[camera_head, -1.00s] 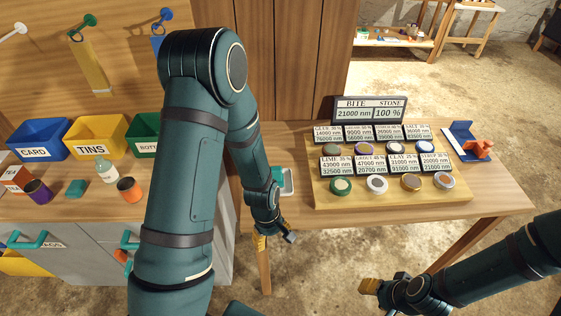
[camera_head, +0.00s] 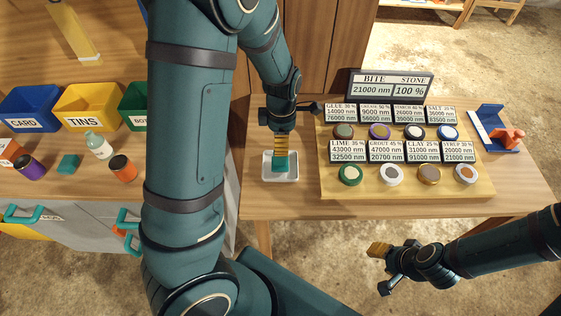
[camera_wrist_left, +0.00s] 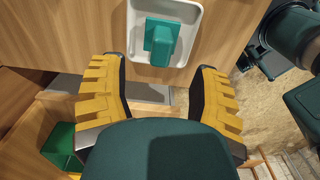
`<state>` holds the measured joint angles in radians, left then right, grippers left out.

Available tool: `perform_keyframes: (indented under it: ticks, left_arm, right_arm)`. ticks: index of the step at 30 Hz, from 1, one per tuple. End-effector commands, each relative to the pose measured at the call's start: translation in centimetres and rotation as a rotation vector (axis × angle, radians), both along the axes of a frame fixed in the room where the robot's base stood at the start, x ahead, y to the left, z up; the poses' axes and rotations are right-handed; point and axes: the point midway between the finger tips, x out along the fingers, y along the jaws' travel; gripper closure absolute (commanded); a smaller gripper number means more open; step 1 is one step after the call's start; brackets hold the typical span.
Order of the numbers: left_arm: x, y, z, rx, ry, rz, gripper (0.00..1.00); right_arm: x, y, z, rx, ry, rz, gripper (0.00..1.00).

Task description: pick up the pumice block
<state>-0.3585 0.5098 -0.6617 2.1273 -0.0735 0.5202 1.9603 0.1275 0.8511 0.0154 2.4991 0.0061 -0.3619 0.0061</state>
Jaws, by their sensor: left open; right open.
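The only block at my left gripper is a teal one with a raised narrower part on top, which I take as the pumice block (camera_head: 281,163). It sits in a white dish (camera_head: 294,179) on the wooden table. In the left wrist view the block (camera_wrist_left: 161,42) lies in the dish (camera_wrist_left: 134,48), ahead of the fingertips. My left gripper (camera_head: 281,143) points down above the dish, partly covering the block. Its yellow fingers (camera_wrist_left: 159,66) are spread wide, with nothing between them. My right gripper (camera_head: 379,250) is open and empty, in front of the table.
A wooden board (camera_head: 400,185) with several labelled jars stands right of the dish, with a sign (camera_head: 390,86) behind. A blue stand with an orange piece (camera_head: 507,139) is farther right. On the left counter are bins, a bottle (camera_head: 97,146) and another teal block (camera_head: 69,165).

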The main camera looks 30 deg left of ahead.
Motion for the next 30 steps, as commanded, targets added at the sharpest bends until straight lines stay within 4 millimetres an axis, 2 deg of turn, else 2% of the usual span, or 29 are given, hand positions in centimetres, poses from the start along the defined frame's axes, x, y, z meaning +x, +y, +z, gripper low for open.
perform_keyframes:
  ticks: [1, 10, 18, 22, 29, 30]
  left_arm:
    - [0.0, 0.0, -1.0, 0.001, 0.003, 0.000, 0.38]
    - [-0.1, 0.1, -3.2, 0.000, 0.000, -0.001, 0.38]
    - [-0.6, 0.2, -6.9, 0.001, 0.001, -0.003, 0.38]
    - [-0.6, 0.2, -7.6, 0.001, -0.001, -0.002, 0.38]
    - [-0.6, 0.2, -7.6, 0.001, -0.002, -0.003, 0.36]
    - [-0.6, 0.2, -7.6, 0.001, -0.002, -0.003, 0.50]
  right_arm:
    - [-0.1, 0.0, -0.4, 0.000, 0.002, 0.002, 0.53]
    - [-0.3, 0.1, -1.0, 0.002, 0.006, 0.006, 0.53]
    - [-0.7, 0.1, -2.3, 0.003, 0.014, 0.012, 0.53]
    - [-0.7, 0.1, -2.4, 0.004, 0.017, 0.014, 0.53]
    - [-0.7, 0.1, -2.4, 0.004, 0.017, 0.014, 0.53]
    - [-0.7, 0.1, -2.4, 0.004, 0.017, 0.014, 0.53]
